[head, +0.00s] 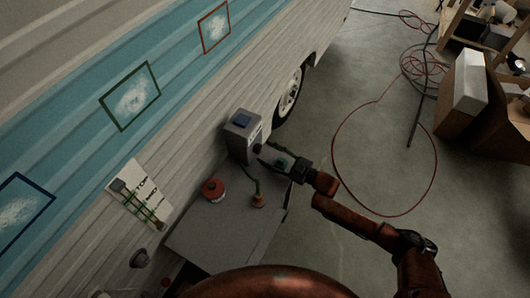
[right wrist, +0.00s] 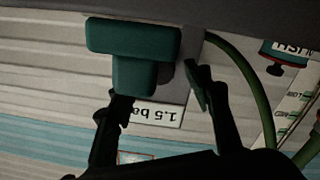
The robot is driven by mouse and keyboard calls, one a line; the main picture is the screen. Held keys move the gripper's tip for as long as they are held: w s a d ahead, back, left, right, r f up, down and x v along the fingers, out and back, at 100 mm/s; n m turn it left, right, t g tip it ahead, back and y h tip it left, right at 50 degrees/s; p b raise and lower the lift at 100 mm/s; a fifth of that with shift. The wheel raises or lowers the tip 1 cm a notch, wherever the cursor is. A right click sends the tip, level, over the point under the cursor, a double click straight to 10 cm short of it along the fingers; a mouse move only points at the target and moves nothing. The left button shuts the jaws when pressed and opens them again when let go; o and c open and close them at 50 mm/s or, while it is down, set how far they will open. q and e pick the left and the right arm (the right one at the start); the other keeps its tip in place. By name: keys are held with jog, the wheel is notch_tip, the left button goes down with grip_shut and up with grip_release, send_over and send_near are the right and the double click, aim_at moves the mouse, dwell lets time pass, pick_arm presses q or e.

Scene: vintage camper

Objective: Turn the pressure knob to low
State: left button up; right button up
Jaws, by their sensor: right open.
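The pressure knob (right wrist: 133,50) is dark green and T-shaped in the right wrist view, with a wide bar and a narrower stem. A white label reading "1.5 ba" (right wrist: 155,114), upside down, shows just beyond it. A small green part, seemingly the knob (head: 281,162), shows at my right gripper (head: 284,166) in the head view. My right gripper is open. Its fingers stand either side of the stem's end, the left one very close; I cannot tell whether they touch. The low mark is not readable. My left gripper is not in view.
A grey box (head: 239,150) with a blue top stands on the grey bench (head: 215,235) against the camper. A tool board (head: 140,196) hangs on the wall. Red hose (head: 334,160) lies on the floor.

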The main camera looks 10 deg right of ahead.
jog(key=v, duration=1)
jog(key=shift+s+d, duration=0.15)
jog(key=shift+f, duration=0.1)
